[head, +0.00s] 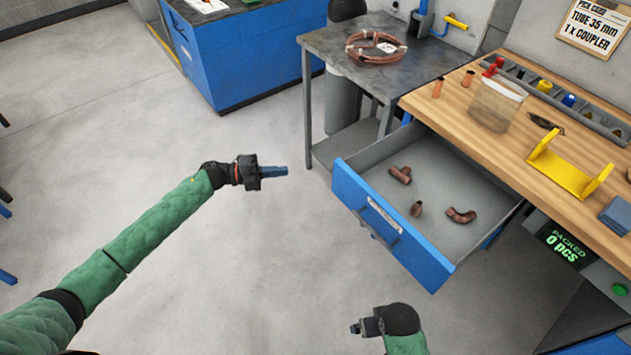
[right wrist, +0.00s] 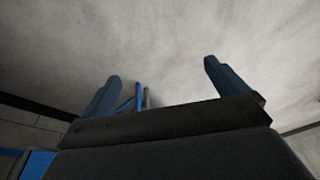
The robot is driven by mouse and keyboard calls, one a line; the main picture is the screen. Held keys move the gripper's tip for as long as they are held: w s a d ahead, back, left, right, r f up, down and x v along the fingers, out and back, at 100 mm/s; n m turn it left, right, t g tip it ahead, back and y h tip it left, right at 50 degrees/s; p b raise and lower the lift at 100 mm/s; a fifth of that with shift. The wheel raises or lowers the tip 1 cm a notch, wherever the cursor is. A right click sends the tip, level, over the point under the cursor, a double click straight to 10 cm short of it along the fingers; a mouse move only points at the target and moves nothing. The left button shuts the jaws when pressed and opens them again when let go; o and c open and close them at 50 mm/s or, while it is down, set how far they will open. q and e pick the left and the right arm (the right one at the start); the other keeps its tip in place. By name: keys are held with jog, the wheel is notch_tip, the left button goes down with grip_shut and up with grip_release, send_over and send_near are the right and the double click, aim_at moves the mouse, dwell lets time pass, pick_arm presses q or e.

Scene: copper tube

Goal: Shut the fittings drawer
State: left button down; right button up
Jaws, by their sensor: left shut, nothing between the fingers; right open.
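The fittings drawer (head: 390,222) stands pulled out from under the wooden workbench, with a blue front and a grey inside. A handle (head: 381,227) sits on its front beside a label strip. Inside lie copper fittings: a tee (head: 400,175), a short piece (head: 416,209) and an elbow (head: 461,215). My left gripper (head: 285,171) is shut and empty, to the left of the drawer front and apart from it. My right gripper (head: 355,328) is below the drawer front in the head view. Its two fingers (right wrist: 160,85) are spread with nothing between them in the right wrist view.
The wooden workbench (head: 520,125) carries a clear bin (head: 497,104), a yellow bracket (head: 565,170) and copper pieces. A grey table (head: 345,50) with a copper coil (head: 376,47) adjoins it. A blue cabinet (head: 250,60) stands behind. The floor before the drawer is clear.

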pick_arm(q)
jog(key=s+m+g, duration=0.3)
jog(key=s+g, duration=0.1)
jog(key=p, duration=0.5)
send_near(338, 183)
jog(key=s+d, duration=0.3)
jog(key=shift+w+d+r+p, duration=0.2)
jog(key=shift+w+d+p, duration=0.3)
jog(key=shift+w+d, duration=0.55)
jog(key=shift+w+d+f, duration=0.1)
jog(key=shift+d, duration=0.15)
pick_arm(e)
jog(key=s+d+f, duration=0.1)
jog(key=s+f, duration=0.1)
jog(key=f, duration=0.9)
jog(key=s+d+f, duration=0.2)
jog(key=f, duration=0.9)
jog(key=shift+s+d+f+g+h, duration=0.15)
jog(key=shift+s+f+g+h, duration=0.15)
jog(key=shift+s+g, duration=0.1)
pick_arm(q)
jog(key=shift+d, duration=0.1)
